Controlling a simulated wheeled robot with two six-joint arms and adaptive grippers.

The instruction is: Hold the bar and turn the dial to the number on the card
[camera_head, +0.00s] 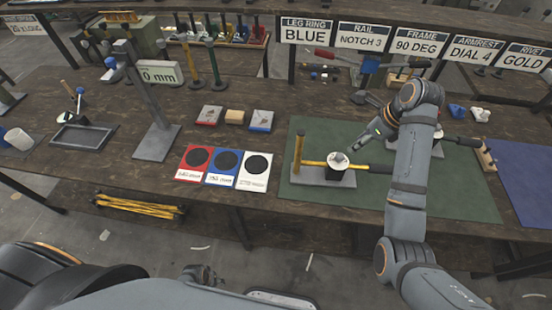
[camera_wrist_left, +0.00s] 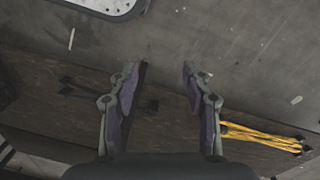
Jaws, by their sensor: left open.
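A yellow bar (camera_head: 313,163) with a black end lies across a dark block with a light round dial (camera_head: 337,160) on top, standing on a grey plate on the green mat (camera_head: 463,190). The dial's numbers are too small to read. A card (camera_head: 473,50) on the back rail reads "ARMREST DIAL 4". My right gripper (camera_head: 358,144) is just behind and right of the dial, pointing toward it; whether it touches, or how far its fingers are apart, I cannot tell. My left gripper (camera_wrist_left: 160,75) is open and empty in the left wrist view, above the floor and away from the bar.
A second block with a light top stands partly behind my right arm. Other cards read BLUE, NOTCH 3, 90 DEG and GOLD. Red, blue and white swatch cards (camera_head: 223,166) lie left of the mat. A tilted grey stand (camera_head: 155,140) rises farther left. A blue mat (camera_head: 525,180) is at right.

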